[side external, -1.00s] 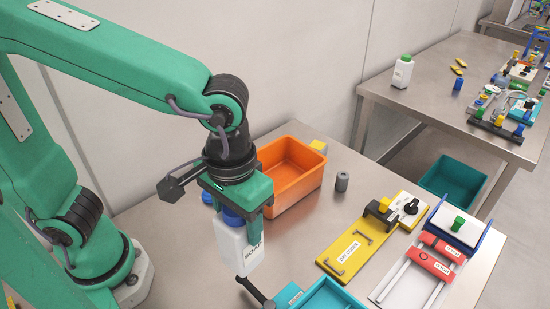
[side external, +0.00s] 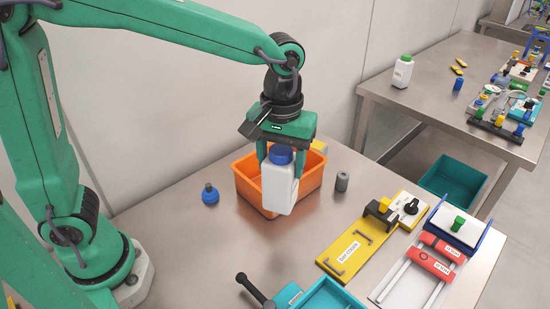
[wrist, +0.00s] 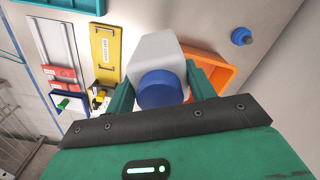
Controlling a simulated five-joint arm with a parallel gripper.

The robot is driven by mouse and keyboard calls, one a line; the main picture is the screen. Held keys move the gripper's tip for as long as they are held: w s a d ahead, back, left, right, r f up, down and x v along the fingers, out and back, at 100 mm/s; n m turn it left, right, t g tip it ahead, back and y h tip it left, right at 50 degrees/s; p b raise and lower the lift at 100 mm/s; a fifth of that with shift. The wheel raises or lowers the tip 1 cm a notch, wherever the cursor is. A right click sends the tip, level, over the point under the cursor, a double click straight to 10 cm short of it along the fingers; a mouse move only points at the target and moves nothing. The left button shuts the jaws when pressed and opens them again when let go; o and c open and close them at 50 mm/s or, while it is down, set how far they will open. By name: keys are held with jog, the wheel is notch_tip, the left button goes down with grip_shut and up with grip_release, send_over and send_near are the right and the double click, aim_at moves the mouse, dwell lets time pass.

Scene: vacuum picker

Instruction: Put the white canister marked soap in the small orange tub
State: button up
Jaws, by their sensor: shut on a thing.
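The white canister (side external: 281,190) with a blue cap hangs upright in my gripper (side external: 282,160). My gripper is shut on its sides near the top. No marking is readable on the faces I see. In the wrist view the canister (wrist: 156,50) and its blue cap sit between the green fingers. The small orange tub (side external: 246,187) stands on the table behind the canister in the side view, partly hidden by it. The canister's lower end overlaps the tub's front wall in the picture. In the wrist view the tub (wrist: 218,74) shows beside the canister, to its right.
A blue knobbed piece (side external: 210,195) stands left of the tub and a grey cylinder (side external: 342,181) right of it. A yellow fixture (side external: 345,257), a teal tray (side external: 330,297) and a red-and-white slide fixture (side external: 432,262) lie at front right. The table's front left is clear.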

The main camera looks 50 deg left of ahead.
jog(key=w+a+f+n, duration=0.1)
jog(key=w+a+n, duration=0.3)
jog(key=w+a, duration=0.8)
notch_tip(320, 180, down, 6)
jog(key=shift+s+f, duration=0.15)
jog(key=shift+f, duration=0.05)
jog(key=shift+f, duration=0.1)
jog(key=shift+f, duration=1.8)
jog(key=shift+f, duration=0.15)
jog(key=o, duration=1.5)
